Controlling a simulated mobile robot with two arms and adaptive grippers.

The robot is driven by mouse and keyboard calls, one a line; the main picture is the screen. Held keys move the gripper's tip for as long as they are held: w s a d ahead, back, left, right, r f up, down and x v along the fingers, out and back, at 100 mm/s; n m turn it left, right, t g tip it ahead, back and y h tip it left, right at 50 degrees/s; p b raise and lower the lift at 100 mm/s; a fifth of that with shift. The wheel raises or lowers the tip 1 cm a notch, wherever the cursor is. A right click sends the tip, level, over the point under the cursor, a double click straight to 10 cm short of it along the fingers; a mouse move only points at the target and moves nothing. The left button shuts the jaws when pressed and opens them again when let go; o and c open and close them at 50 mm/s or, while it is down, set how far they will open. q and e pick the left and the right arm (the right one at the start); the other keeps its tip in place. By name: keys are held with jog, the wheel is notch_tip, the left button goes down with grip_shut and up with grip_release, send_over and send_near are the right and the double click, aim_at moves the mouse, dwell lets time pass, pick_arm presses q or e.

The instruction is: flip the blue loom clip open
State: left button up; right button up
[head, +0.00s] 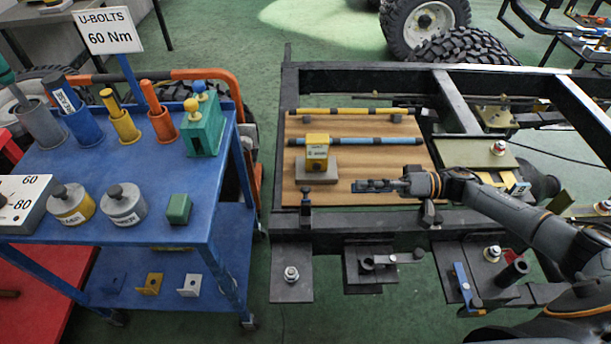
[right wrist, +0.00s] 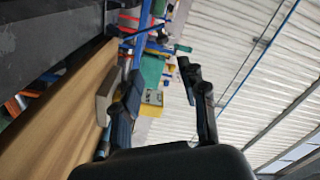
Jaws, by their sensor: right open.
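A blue-banded rod (head: 355,141) lies across the wooden board in the head view, behind the yellow block. My left gripper is not in view.
A yellow block (head: 317,148) on a grey base stands on the wooden board (head: 410,158), left of my right gripper. A yellow-banded rod (head: 350,111) lies farther back. The black frame (head: 500,220) surrounds the board. A blue cart (head: 150,190) with parts stands at the left.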

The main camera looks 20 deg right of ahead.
send_near(305, 189)
jog(key=w+x, duration=0.1)
jog(key=x, duration=0.5)
jog(key=f+x, duration=0.1)
jog(key=x, duration=0.1)
jog(key=shift+a, duration=0.1)
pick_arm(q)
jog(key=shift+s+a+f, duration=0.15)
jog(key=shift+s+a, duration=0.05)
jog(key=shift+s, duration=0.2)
pick_arm(e)
jog(key=shift+w+a, duration=0.15)
jog(key=shift+a, duration=0.55)
jog(key=shift+c, duration=0.6)
grip_shut()
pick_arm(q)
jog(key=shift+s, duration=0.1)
